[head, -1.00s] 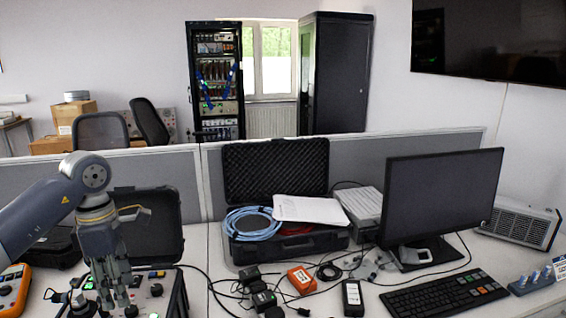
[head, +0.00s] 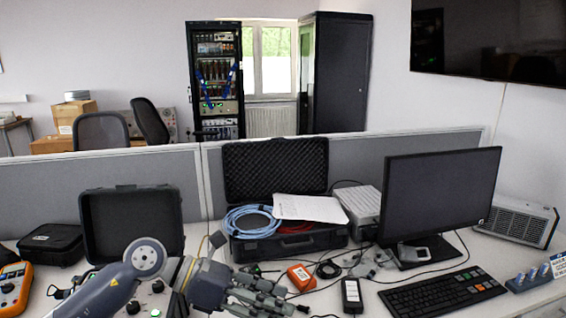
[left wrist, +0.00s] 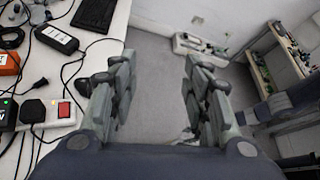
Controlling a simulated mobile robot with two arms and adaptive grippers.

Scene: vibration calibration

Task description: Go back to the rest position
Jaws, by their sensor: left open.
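My left gripper (head: 268,298) is low in the head view, over the front of the desk, with its arm coming in from the left. In the left wrist view its two fingers (left wrist: 158,92) stand apart with nothing between them, and the grey floor shows in the gap. The gripper is open and empty. It hides part of the black devices and cables on the desk in the head view. My right gripper is in neither view.
An open black case (head: 130,222) stands behind my left arm. An orange multimeter (head: 12,290) lies at left. An orange box (head: 301,277), a black adapter (head: 352,296), a keyboard (head: 440,293) and a monitor (head: 442,195) are to the right. Several loose cables lie between. The wrist view shows the desk edge (left wrist: 115,45).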

